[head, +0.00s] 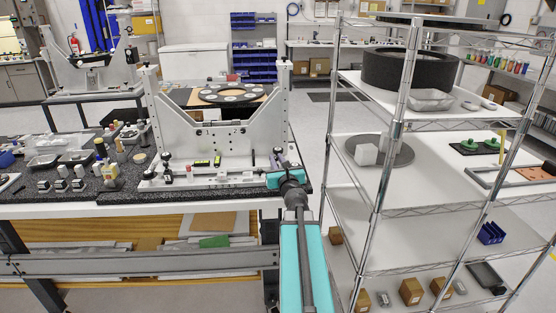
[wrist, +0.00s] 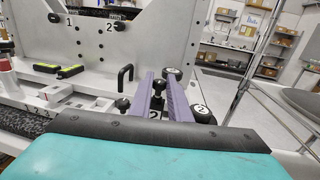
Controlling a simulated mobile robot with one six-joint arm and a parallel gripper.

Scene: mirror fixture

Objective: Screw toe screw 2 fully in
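The mirror fixture (head: 222,138) stands on the granite bench, with its light upright plate (wrist: 100,45) filling the left of the wrist view. A black knob with a white "2" on its end (wrist: 200,113) sits just right of my gripper (wrist: 160,77); it looks like toe screw 2. Another dark round knob (wrist: 172,73) is just beyond the fingertips. How deep the screw sits cannot be told.
A black handle (wrist: 125,77) and a black ball knob (wrist: 122,103) stand left of my fingers. Yellow-and-black levels (wrist: 58,70) lie farther left.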

